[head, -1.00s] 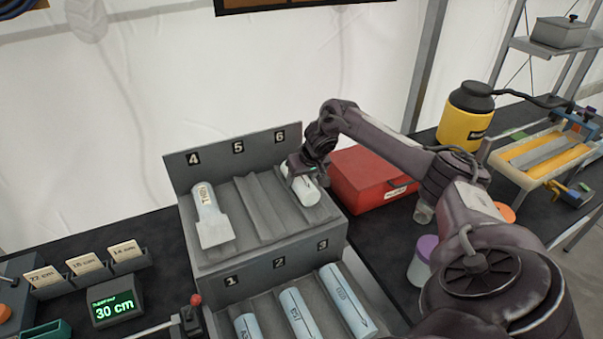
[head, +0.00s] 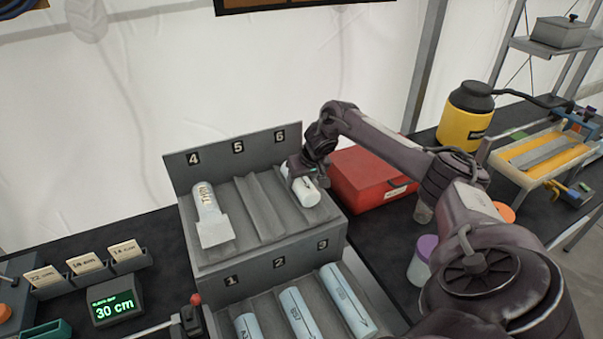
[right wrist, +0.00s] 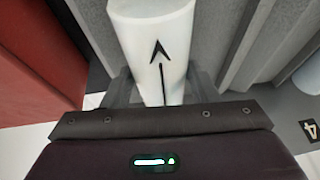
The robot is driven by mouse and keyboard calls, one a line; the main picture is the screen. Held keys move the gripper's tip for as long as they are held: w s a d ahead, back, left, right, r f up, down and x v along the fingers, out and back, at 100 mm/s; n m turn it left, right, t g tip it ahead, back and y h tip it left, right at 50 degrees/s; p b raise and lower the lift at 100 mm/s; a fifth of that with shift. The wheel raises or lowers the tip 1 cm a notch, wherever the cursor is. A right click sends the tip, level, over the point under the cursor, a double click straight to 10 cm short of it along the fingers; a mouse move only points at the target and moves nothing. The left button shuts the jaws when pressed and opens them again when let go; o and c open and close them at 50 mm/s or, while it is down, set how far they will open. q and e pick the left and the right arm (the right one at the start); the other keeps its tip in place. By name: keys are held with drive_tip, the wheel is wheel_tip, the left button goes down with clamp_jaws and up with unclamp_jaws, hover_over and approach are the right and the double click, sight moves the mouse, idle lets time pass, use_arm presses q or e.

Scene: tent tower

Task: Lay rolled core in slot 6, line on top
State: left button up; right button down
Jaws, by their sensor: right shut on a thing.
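The rolled core is a white cylinder (head: 307,192) lying in slot 6 of the grey rack (head: 205,258), at the right of the upper tier. My right gripper (head: 299,177) is shut on it from above, near its far part. In the right wrist view the core (right wrist: 150,40) shows a dark line with an arrowhead on its upward face, between the gripper fingers (right wrist: 150,92). Slot 5 is empty. A white core (head: 205,200) with print and a flat flap lies in slot 4. My left gripper is not in view.
Several pale blue cores, one of them at slot 3 (head: 347,299), lie in the lower tier. A red box (head: 370,182) stands close to the right of the rack.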

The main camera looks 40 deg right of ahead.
drive_tip(key=shift+c, duration=2.3)
unclamp_jaws()
drive_tip(key=shift+f, duration=0.15)
drive_tip(key=b+v, duration=0.2)
drive_tip(key=v, duration=0.6)
drive_tip(key=shift+f, duration=0.1)
